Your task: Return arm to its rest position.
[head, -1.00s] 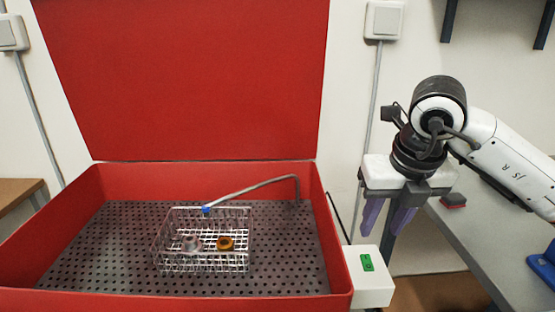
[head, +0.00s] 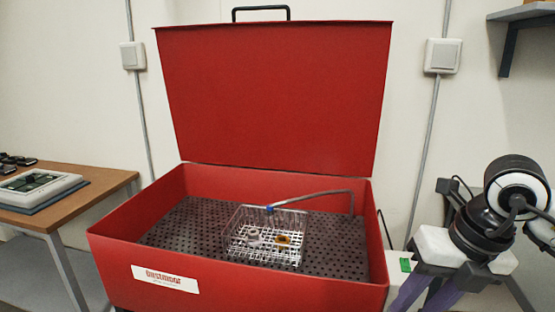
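My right arm comes in at the right edge, with its black wrist joint and pale gripper body to the right of the red washer. My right gripper (head: 425,297) points down with its two purple fingers apart. Nothing shows between them, and their tips are cut off by the lower edge of the view. It is outside the washer, in front of the box with the green switch. My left gripper is not in view.
The red parts washer (head: 240,278) stands with its lid (head: 275,95) up. A wire basket (head: 234,225) inside holds a grey part (head: 254,238) and an orange-brown part (head: 283,241). A bent spout (head: 325,194) reaches over it. A wooden table (head: 105,188) stands left.

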